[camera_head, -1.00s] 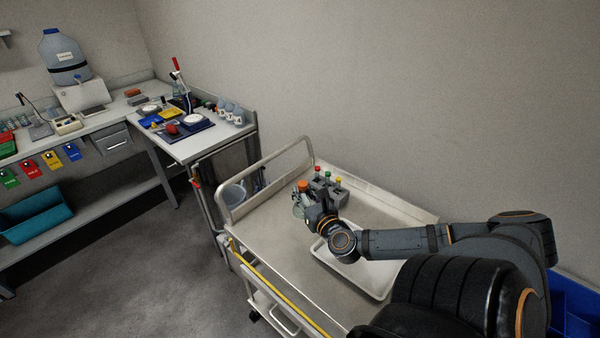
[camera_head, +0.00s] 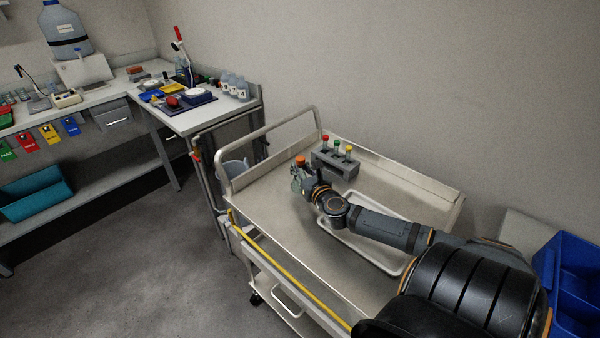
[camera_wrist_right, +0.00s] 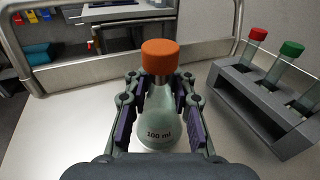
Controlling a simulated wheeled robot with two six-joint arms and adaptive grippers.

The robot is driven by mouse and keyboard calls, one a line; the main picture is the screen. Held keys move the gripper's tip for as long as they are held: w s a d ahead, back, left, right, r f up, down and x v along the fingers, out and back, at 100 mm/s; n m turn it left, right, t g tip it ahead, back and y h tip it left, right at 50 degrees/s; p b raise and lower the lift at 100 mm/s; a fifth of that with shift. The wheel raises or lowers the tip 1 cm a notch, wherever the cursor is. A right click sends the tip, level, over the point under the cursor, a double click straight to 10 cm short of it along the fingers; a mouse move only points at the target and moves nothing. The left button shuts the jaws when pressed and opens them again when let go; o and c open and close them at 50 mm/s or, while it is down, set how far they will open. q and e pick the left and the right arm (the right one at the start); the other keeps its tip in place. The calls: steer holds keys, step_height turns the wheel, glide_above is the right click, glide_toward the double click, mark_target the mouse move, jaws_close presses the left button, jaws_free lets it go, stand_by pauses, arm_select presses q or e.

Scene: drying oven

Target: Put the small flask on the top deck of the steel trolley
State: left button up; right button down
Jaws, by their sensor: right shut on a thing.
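The small flask (camera_wrist_right: 160,108) is clear glass with an orange cap and a "100 ml" mark, upright in the right wrist view. In the head view its orange cap (camera_head: 300,161) shows over the trolley. My right gripper (camera_head: 303,182) is shut on the flask, with a finger on each side of it in the right wrist view (camera_wrist_right: 158,105). The steel trolley's top deck (camera_head: 262,208) lies beneath the flask, near its left end. I cannot tell whether the flask's base touches the deck. My left gripper is not in view.
A grey rack (camera_head: 334,165) with red-, green- and yellow-capped tubes stands on the deck, right of the flask. A white tray (camera_head: 345,235) lies under my right arm. The trolley's end rail (camera_head: 268,142) rises at the left. Bare deck shows in front of the flask.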

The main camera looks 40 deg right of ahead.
steer(key=c, duration=1.1)
jaws_free()
steer(key=shift+s+r, duration=0.1)
steer(key=p+v, duration=0.5)
steer(key=v, duration=0.6)
steer(key=shift+a+r+p, duration=0.1)
steer(key=shift+r+p, duration=0.05)
steer(key=shift+p, duration=0.25)
steer(key=shift+s+a, duration=0.1)
steer(key=shift+s, duration=0.3)
